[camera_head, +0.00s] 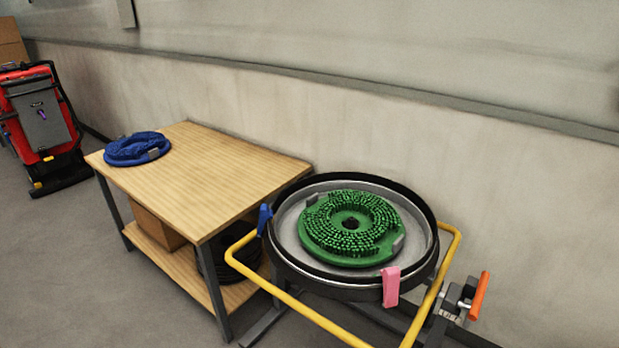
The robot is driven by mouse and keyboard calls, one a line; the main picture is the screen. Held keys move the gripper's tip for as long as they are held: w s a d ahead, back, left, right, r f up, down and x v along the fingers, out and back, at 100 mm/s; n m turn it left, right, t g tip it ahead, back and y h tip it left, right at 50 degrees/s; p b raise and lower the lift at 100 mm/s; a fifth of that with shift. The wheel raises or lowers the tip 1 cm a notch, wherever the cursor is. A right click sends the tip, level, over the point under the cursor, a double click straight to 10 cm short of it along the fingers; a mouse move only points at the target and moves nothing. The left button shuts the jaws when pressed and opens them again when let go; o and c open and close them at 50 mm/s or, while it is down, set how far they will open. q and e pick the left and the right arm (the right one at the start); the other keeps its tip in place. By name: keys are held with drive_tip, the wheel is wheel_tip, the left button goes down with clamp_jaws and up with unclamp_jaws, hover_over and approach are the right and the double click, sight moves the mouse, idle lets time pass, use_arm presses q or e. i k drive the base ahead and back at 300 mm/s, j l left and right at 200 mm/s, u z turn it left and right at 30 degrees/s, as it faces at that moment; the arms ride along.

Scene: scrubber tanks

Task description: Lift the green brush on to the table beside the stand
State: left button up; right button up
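The green brush (320,238) is a round disc with bristles facing up and a dark hole in its middle. It lies in the shallow grey pan of the round stand (285,222), which has a black rim. The wooden table (205,180) stands to the left of the stand, with its right end close to the stand's rim. Neither of my grippers shows in the head view.
A blue round brush (138,148) lies on the table's far left part; the rest of the top is clear. A yellow rail (313,317), an orange handle (479,296), a pink cloth (390,286) and a blue clip (265,217) surround the pan. A red machine (40,125) stands left.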

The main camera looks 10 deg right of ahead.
sight(199, 182)
drive_tip(key=z, duration=0.4)
drive_tip(key=i+j+z, duration=0.2)
drive_tip(key=z, duration=0.2)
drive_tip(key=i+j+z, duration=0.15)
drive_tip(key=j+z, duration=0.65)
drive_tip(key=i+j, duration=0.05)
